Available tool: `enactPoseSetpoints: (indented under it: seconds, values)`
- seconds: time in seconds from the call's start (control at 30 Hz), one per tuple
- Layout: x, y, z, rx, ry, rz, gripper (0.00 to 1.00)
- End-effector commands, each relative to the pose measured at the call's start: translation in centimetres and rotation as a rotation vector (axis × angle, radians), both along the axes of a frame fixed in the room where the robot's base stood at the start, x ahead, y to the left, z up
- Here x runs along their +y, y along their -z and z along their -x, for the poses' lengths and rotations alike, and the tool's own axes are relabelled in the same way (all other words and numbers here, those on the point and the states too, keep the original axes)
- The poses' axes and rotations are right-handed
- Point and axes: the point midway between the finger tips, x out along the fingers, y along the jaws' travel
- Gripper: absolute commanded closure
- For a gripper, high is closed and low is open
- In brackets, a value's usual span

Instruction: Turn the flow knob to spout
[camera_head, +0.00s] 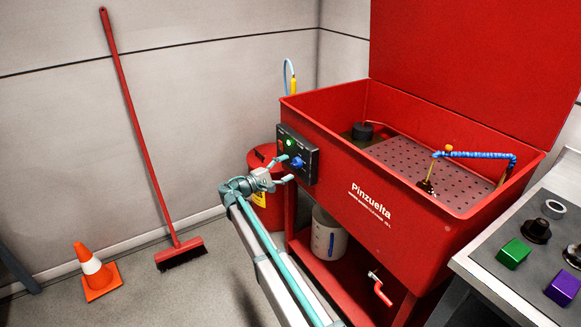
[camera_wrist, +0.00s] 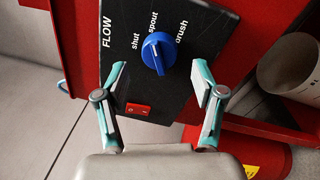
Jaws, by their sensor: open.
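The flow knob (camera_wrist: 158,52) is a round blue knob with a raised grip bar, on a black panel (camera_wrist: 90,18) marked FLOW, shut, spout and brush. Its bar runs nearly upright in the wrist view, roughly in line with the spout label; I cannot tell exactly which mark it points at. In the head view the knob (camera_head: 297,162) sits on the panel at the red basin's left end. My gripper (camera_wrist: 160,86) is open, its fingers on either side of and short of the knob, apparently not touching it. It also shows in the head view (camera_head: 284,169).
A red rocker switch (camera_wrist: 138,109) sits on the panel, and a green lamp (camera_head: 289,142) is lit there. The red Pinzuelta basin (camera_head: 420,225) stands beside a grey workbench (camera_head: 490,280). A red drum (camera_head: 262,160) is behind my gripper; a broom and cone stand left.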

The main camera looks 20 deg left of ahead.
Motion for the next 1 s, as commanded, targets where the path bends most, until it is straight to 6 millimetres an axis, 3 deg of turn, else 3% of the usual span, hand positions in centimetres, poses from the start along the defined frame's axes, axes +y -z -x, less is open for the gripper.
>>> enactPoseSetpoints:
  seconds: [0.2, 0.43, 0.63, 1.0]
  values:
    - [2.5, 0.3, 3.7, 0.001, -0.002, 0.0, 0.31]
    - [4.4, 0.6, 6.6, 0.0, -0.001, 0.0, 0.31]
    - [5.1, 0.7, 7.6, 0.0, 0.001, 0.0, 0.31]
    - [5.1, 0.7, 7.7, 0.0, 0.001, 0.0, 0.31]
